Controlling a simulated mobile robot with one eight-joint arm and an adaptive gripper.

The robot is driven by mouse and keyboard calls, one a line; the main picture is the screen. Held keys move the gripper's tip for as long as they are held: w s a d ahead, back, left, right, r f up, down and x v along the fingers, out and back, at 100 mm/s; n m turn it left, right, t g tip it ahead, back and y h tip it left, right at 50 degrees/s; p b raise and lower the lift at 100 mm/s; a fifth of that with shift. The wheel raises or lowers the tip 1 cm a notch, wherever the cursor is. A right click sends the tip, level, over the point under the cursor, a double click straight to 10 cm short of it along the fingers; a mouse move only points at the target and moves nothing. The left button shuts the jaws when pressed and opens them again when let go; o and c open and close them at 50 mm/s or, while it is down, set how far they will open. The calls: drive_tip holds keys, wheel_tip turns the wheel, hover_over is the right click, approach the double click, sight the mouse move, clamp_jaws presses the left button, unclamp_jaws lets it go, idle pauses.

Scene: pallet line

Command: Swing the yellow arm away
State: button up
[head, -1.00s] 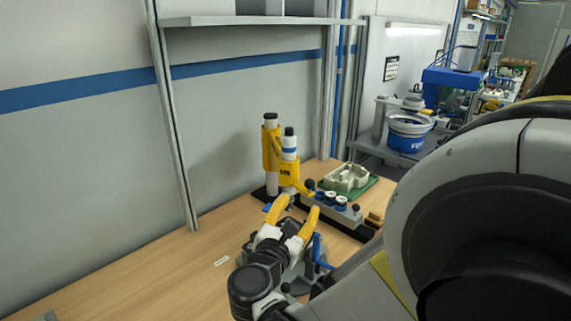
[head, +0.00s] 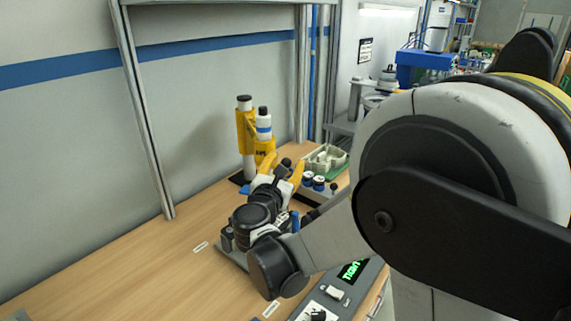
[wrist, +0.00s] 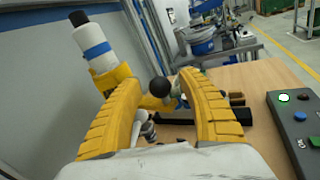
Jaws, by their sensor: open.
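The yellow arm (head: 264,148) stands on a yellow and white post (head: 245,140) near the back wall and carries a white cylinder with a blue band (head: 264,128). In the wrist view the yellow arm (wrist: 155,103) reaches across between my fingers, with a round black knob (wrist: 160,88) at its end. My gripper (head: 285,164) has yellow ribbed fingers, which are open. In the wrist view my gripper (wrist: 161,80) has one finger on each side of the knob, with gaps showing. Whether a finger touches the arm, I cannot tell. My wrist hides the fixture's lower part in the head view.
A pale tray-like part (head: 325,158) and blue-and-white round pieces (head: 318,183) sit right of the fixture. A control panel (head: 338,292) with a green display lies at the front right. The left part of the wooden table (head: 120,265) is clear.

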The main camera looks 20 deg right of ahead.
drive_tip(key=shift+c, duration=0.5)
clamp_jaws()
drive_tip(key=shift+d, duration=0.65)
drive_tip(key=w+d+n+t+y, duration=0.1)
drive_tip(key=w+d+n+y, duration=0.3)
drive_tip(key=d, duration=0.6)
drive_tip(key=w+d+n+t+y, duration=0.1)
drive_tip(key=w+d+n+y, duration=0.3)
drive_tip(key=w+d+y, duration=0.4)
drive_tip(key=shift+d, duration=0.95)
